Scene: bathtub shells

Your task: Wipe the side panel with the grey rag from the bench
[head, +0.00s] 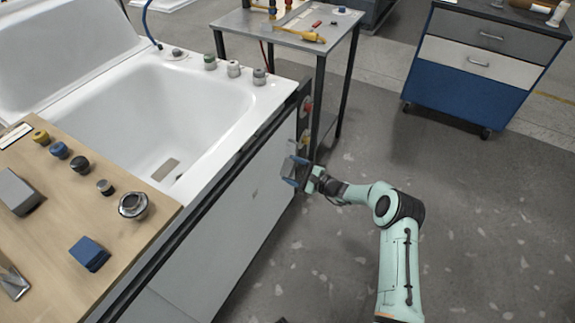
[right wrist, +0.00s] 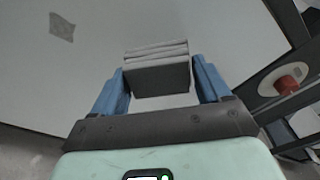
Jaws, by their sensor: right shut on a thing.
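The white side panel (head: 215,235) runs along the outer side of the bathtub, and it fills much of the right wrist view (right wrist: 60,80). A small dark grey smudge (right wrist: 62,27) shows on it at upper left there. My left gripper is not in view.
A wooden bench board (head: 130,255) at left holds a blue block (head: 89,253), a grey block (head: 16,190) and several knobs. A red knob (right wrist: 287,84) is right of my gripper. A metal table (head: 270,30) stands behind. Floor at right is clear.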

